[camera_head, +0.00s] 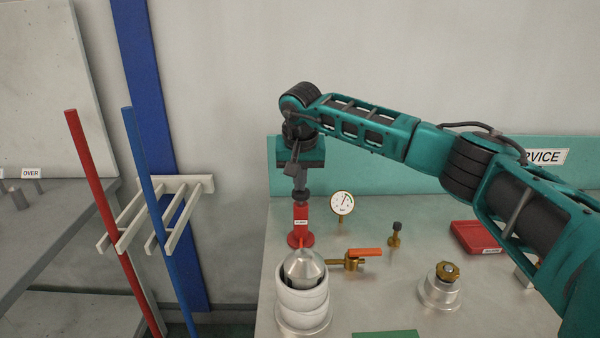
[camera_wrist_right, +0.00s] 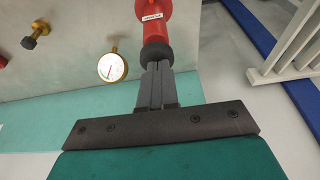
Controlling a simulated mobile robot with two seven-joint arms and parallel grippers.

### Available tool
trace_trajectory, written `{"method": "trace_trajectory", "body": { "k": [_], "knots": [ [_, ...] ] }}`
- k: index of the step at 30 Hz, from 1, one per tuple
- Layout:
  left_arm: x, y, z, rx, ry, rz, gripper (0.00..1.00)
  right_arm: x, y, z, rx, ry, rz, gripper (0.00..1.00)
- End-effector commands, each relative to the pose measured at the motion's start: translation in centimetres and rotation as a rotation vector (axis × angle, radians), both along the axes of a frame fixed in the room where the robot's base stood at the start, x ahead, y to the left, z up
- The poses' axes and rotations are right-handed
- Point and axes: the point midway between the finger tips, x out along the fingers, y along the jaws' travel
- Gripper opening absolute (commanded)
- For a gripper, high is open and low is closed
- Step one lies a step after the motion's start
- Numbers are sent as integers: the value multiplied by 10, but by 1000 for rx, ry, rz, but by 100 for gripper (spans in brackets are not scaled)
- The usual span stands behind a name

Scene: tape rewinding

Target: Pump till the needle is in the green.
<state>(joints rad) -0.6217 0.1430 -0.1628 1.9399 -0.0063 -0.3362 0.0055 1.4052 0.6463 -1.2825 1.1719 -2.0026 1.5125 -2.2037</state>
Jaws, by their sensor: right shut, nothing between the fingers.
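A red hand pump (camera_head: 301,222) with a white label stands upright on the metal bench. Its dark round knob (camera_head: 300,196) is on top; in the right wrist view the knob (camera_wrist_right: 156,52) and red body (camera_wrist_right: 152,14) lie just beyond the fingertips. My right gripper (camera_head: 297,180) points down over the knob, shut and empty; in the right wrist view its fingers (camera_wrist_right: 156,72) are together, tips at the knob. Whether they touch it I cannot tell. A round white gauge (camera_head: 342,203) stands right of the pump, also in the right wrist view (camera_wrist_right: 112,67); its needle reading is too small to tell.
White stacked rings with a metal cone (camera_head: 303,298) stand in front of the pump. An orange-handled valve (camera_head: 352,257), a small brass fitting (camera_head: 395,236), a brass-knobbed part (camera_head: 446,275) and a red box (camera_head: 474,237) are on the bench. Red and blue poles (camera_head: 160,215) stand left, by a white rack.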

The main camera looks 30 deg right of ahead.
Motion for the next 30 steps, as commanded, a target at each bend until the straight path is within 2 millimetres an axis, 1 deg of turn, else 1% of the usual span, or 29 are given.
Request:
{"method": "trace_trajectory", "body": {
  "k": [1,6,8,11,14,21,24,27,30],
  "knots": [
    [0,0,0,0,0,0,100,-3,0,-6,-2,14,0,0],
    [0,0,0,0,0,0,100,-3,0,-7,-2,18,0,0],
    [-1,0,0,0,1,0,100,-4,1,-6,-3,18,0,0],
    [-2,0,-1,0,3,1,100,-6,2,4,-2,16,1,0],
    [-2,0,-1,-1,3,0,100,-10,4,21,-3,12,2,0],
    [-3,0,-1,0,5,0,100,-23,11,76,-1,4,2,0],
    [-3,0,-1,0,5,0,100,-28,13,96,-2,2,0,0],
    [-3,0,0,0,5,0,100,-32,15,110,-1,1,1,0],
    [-3,0,0,0,5,0,100,-34,16,120,-1,0,0,0]
  ]
}}
